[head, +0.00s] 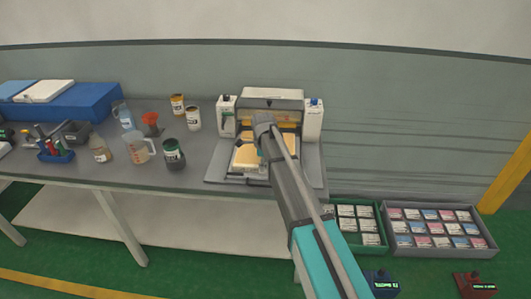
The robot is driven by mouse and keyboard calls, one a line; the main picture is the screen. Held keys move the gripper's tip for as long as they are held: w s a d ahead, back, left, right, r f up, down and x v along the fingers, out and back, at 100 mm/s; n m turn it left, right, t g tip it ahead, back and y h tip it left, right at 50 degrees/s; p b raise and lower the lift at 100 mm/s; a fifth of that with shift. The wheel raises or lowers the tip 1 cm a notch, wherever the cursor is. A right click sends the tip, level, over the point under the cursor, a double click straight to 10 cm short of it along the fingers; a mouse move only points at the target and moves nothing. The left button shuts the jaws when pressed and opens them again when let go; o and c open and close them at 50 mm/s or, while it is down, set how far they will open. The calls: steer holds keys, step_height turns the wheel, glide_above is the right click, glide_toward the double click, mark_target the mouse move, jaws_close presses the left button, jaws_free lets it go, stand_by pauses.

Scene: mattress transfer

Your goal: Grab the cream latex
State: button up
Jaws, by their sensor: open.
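The cream latex (247,156) is a pale yellow slab lying in the open front of a white and grey machine (270,95) on the table. Another part of the same pale colour shows to the right of my arm. My arm reaches in from the lower right, and its end is over the slab. My gripper (261,157) is open, close to the slab and mostly hidden by my own arm. I cannot tell whether it touches the slab. The arm also hides the middle of the slab.
White posts (227,118) flank the machine. A green crate (345,203) and a grey crate (402,250) sit on the floor at right.

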stand_by(0.3)
jaws_close()
steer(key=shift+r, duration=0.15)
stand_by(0.4)
step_height(320, 180, up, 3)
steer(key=p, duration=0.3)
steer(key=s+d+r+p, duration=0.4)
steer(key=s+r+p, duration=0.5)
steer(key=s, duration=0.4)
steer(key=shift+s+d+r+p, duration=0.2)
steer(key=shift+r+p, duration=0.15)
steer(key=shift+p, duration=0.15)
